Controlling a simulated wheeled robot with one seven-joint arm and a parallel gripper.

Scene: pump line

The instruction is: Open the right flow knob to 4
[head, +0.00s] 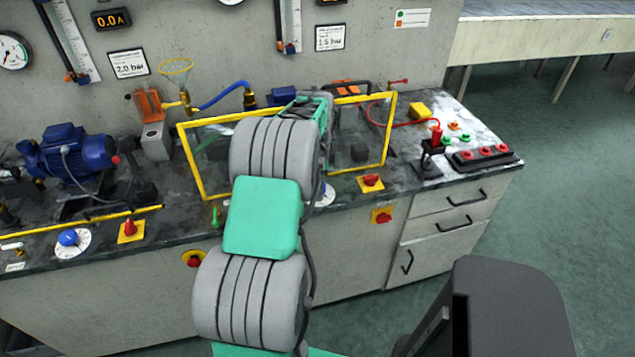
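The right flow knob's white dial (326,195) shows only as a sliver on the bench's front edge, just right of my arm. My arm covers most of it, so its pointer and setting cannot be read. The left flow knob (68,237) is blue on a white dial at the left of the bench. My arm reaches up over the middle of the bench, and its far end is at the yellow frame. My gripper is hidden behind my own arm links, so its fingers do not show.
A yellow frame (392,130) stands around the middle of the bench. A red switch on a yellow plate (371,183) sits right of the dial. A blue pump (70,150) is at left. A red-button box (483,157) is at right. Green floor (560,190) lies open at right.

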